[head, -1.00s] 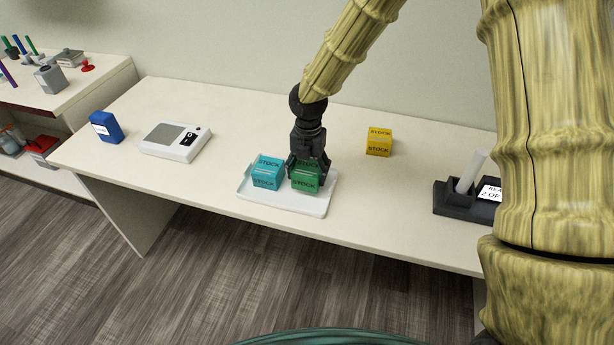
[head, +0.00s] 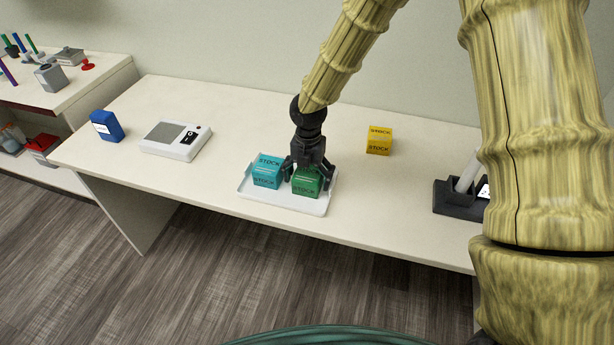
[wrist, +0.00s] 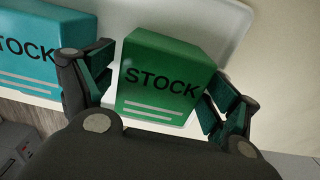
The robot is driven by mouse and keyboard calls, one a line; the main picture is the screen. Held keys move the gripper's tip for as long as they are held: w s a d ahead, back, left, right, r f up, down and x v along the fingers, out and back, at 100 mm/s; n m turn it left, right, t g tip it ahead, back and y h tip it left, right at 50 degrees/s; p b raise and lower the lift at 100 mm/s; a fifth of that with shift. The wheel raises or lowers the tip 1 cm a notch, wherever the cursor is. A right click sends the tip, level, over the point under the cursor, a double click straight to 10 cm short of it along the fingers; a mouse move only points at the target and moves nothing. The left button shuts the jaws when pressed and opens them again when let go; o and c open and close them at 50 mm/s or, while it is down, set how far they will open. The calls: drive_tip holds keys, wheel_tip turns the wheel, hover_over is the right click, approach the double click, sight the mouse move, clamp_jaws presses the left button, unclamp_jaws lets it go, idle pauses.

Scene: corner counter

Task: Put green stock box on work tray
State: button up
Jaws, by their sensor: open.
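The green stock box (head: 307,183) sits on the right part of the white work tray (head: 285,200); it also shows in the wrist view (wrist: 163,78). A teal stock box (head: 267,171) stands on the tray to its left, and part of it shows in the wrist view (wrist: 45,48). My gripper (head: 308,174) is open over the green box. In the wrist view its two fingers (wrist: 158,92) stand on either side of the box, with a gap visible at the left finger. Whether the right finger touches the box is unclear.
A yellow stock box (head: 379,140) stands behind and to the right on the counter (head: 230,105). A white device with a grey panel (head: 176,140) and a blue box (head: 106,126) stand to the left. A dark holder (head: 458,201) is at the right. The counter between tray and holder is clear.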

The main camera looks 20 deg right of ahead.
sight(308, 174)
wheel_tip(308, 174, up, 12)
drive_tip(key=shift+r, duration=0.15)
idle(0.6)
idle(0.3)
